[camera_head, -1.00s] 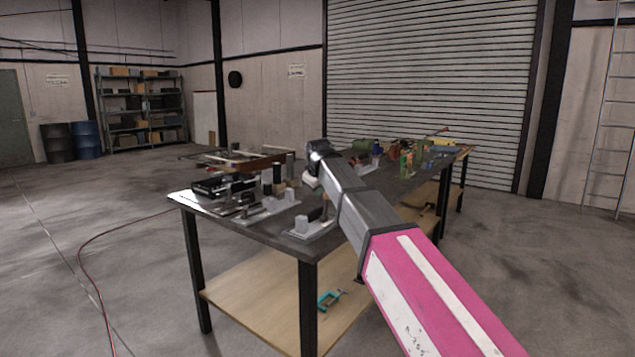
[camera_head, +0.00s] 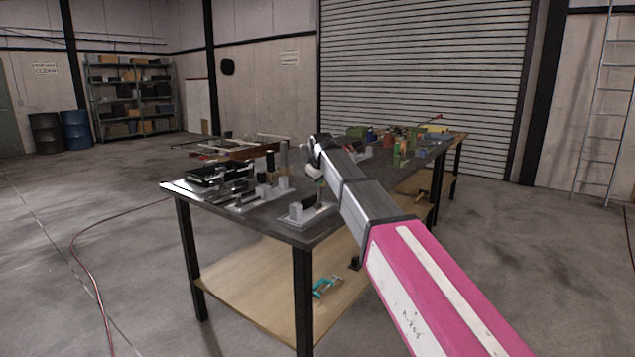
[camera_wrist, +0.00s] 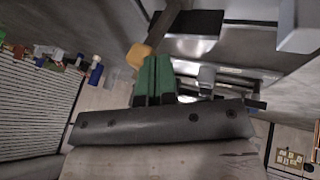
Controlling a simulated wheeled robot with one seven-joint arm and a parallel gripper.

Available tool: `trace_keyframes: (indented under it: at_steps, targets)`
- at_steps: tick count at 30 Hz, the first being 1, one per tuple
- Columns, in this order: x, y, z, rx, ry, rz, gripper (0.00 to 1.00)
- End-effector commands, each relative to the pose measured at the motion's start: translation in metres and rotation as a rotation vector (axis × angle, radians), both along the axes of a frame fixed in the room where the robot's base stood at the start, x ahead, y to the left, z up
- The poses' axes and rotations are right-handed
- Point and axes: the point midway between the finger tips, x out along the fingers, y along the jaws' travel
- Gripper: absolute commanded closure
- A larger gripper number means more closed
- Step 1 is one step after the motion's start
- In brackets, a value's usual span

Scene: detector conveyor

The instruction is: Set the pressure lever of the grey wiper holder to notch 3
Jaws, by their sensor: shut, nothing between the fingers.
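On the near end of the dark table (camera_head: 274,229), grey fixtures stand on pale base plates. One grey holder (camera_head: 296,211) with a dark part is nearest the front corner, and a similar one (camera_head: 264,192) stands to its left. I cannot tell for sure which is the grey wiper holder; the lever and its notches are too small to read. My gripper (camera_head: 318,184) hangs just above and behind the nearest holder. In the wrist view its green-padded fingers (camera_wrist: 153,80) are shut together and empty. A pale plate with a dark block (camera_wrist: 190,46) shows beyond them.
A black device (camera_head: 208,173) and upright cylinders stand close by on the table's left. Coloured items (camera_head: 395,146) crowd its far end. A teal clamp (camera_head: 325,287) lies on the lower shelf. A red hose (camera_head: 75,250) runs over the otherwise clear floor at left.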

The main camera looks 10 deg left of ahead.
Motion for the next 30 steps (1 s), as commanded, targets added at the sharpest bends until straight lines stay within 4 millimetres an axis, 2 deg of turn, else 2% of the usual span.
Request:
trace_keyframes:
  at_steps: [1, 8, 20, 30]
  targets:
    - [0.007, -0.001, 0.001, 0.012, 0.027, -0.002, 1.0]
    - [0.022, -0.008, 0.001, 0.036, 0.084, 0.001, 1.0]
    - [0.021, -0.008, 0.0, 0.035, 0.083, 0.001, 1.0]
    - [0.009, -0.004, -0.001, 0.035, 0.083, 0.0, 1.0]
